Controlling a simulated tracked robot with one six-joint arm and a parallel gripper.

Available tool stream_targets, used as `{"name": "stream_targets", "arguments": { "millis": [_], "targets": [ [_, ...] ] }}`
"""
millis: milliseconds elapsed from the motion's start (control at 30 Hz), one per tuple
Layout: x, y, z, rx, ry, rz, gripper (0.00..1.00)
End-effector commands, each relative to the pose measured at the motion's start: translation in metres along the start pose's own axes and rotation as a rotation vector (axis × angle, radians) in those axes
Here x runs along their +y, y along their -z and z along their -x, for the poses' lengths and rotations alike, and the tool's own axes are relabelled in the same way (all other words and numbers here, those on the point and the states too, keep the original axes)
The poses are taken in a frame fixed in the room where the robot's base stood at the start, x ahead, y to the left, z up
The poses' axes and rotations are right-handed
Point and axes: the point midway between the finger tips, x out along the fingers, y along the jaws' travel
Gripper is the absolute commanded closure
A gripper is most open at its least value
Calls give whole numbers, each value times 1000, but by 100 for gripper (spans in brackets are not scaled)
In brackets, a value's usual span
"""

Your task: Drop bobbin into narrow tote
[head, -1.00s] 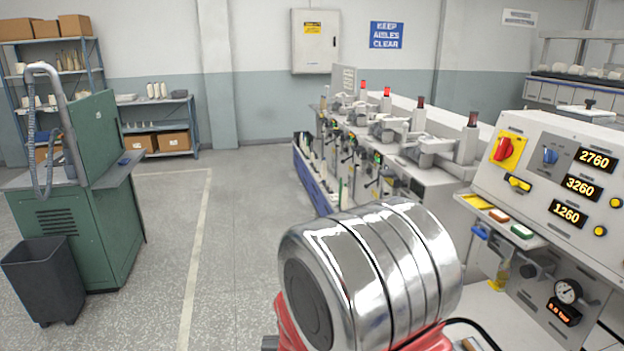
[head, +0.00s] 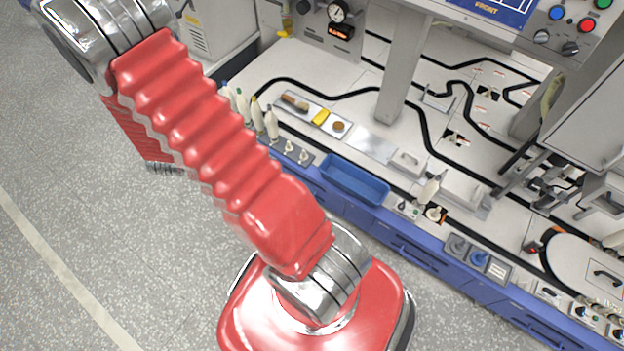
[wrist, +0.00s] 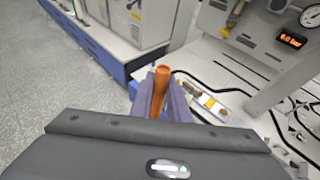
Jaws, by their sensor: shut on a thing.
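An orange-brown bobbin (wrist: 162,92) stands between the two grey-purple fingers of my gripper (wrist: 162,80) in the wrist view. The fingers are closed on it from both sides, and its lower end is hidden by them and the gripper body. A narrow blue tote (head: 355,181) sits at the front edge of the workbench in the head view. Its visible inside looks empty. My gripper is not seen in the head view, where my red arm crosses the left side. The tote cannot be made out in the wrist view.
White cones (head: 256,113) stand on the bench left of the tote. A shallow tray (head: 299,112) with small items lies behind it. A grey post (head: 401,75) rises behind the tote. Black tracks cross the white bench top (head: 290,72). Open floor (head: 130,260) lies in front.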

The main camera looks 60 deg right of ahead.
Motion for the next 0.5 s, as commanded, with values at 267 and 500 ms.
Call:
{"name": "stream_targets", "arguments": {
  "millis": [267,500],
  "targets": [
    [-96,17,-72,5,279,-113,100],
    [-184,42,-114,9,511,-209,100]
  ]
}}
